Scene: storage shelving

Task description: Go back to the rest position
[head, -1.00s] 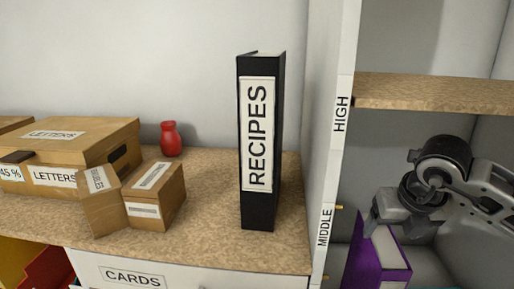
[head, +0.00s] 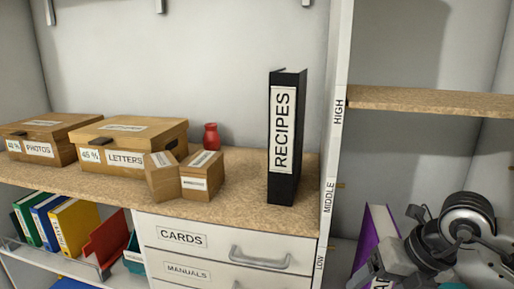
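My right gripper (head: 385,272) is at the lower right in the head view, in front of the right-hand shelf compartment and close to a purple binder (head: 376,232). The fingers are partly cut off and overlap the binder, so I cannot tell whether they are open or shut, or whether they touch it. My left gripper is not in view. A black binder labelled RECIPES (head: 284,140) stands upright on the wooden shelf top, apart from my arm.
A LETTERS box (head: 125,160), a PHOTOS box (head: 38,150), two small cartons (head: 202,178) and a red vase (head: 211,136) stand on the wooden top (head: 235,205). Below are a CARDS drawer (head: 215,243) and colored binders (head: 75,228). A white divider (head: 333,150) and upper shelf (head: 430,101) border my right arm.

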